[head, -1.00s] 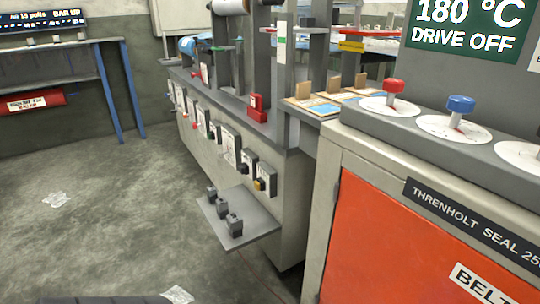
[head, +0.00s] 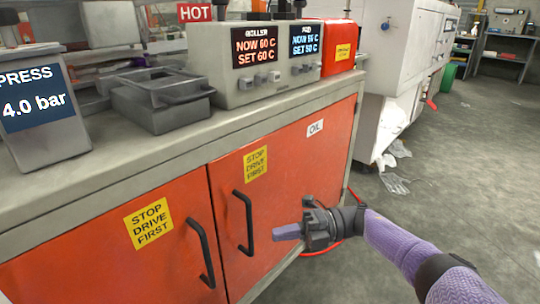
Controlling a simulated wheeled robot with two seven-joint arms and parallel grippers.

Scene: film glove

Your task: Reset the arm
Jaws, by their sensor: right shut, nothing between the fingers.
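My right gripper (head: 288,232) is in the head view, in front of the orange cabinet doors near the right door's black handle (head: 244,222). Its fingers are together with nothing seen between them. My right arm, in a purple sleeve, comes in from the lower right. I cannot tell whether the fingers touch the door. My left gripper is not in view.
The grey worktop (head: 60,190) carries a press display (head: 40,115), a grey metal tray (head: 160,100) and a heater control box (head: 255,65). A red box (head: 340,48) stands at its far end. Crumpled film or gloves (head: 395,183) lie on the floor. Open floor is at right.

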